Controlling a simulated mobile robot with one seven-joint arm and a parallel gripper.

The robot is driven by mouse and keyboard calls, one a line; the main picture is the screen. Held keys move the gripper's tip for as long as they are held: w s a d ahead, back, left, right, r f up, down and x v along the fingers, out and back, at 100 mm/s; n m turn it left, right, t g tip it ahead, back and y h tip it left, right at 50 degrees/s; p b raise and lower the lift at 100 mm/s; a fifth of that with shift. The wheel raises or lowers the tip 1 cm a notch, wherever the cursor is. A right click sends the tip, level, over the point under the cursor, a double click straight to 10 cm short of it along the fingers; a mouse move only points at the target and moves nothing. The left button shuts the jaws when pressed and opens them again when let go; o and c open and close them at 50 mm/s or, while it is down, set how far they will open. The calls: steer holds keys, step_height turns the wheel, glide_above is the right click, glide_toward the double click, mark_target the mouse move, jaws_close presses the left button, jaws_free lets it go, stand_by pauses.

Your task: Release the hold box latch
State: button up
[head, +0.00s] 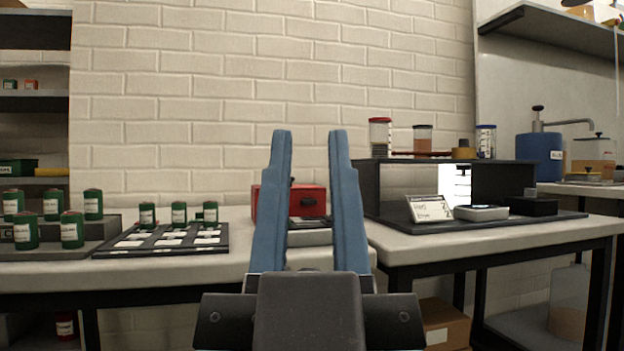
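The hold box seems to be the red box (318,192), standing at the back of the left table by the brick wall. It is seen between and behind my fingers, which hide parts of its sides. My gripper (310,140) points up and forward in front of the box. Its two blue fingers are apart with nothing held between them.
A grey device (310,237) sits in front of the red box. Left are a dark tray (120,250) with white labels and several green canisters (148,215). Right is a black-framed stand (372,190) with jars on top and a sign (428,208). A gap separates the tables.

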step_height(320, 180, up, 21)
steer(key=p, duration=1.8)
steer(key=shift+f+p, duration=0.1)
steer(key=shift+p, duration=0.3)
jaws_close()
steer(key=shift+f, duration=0.1)
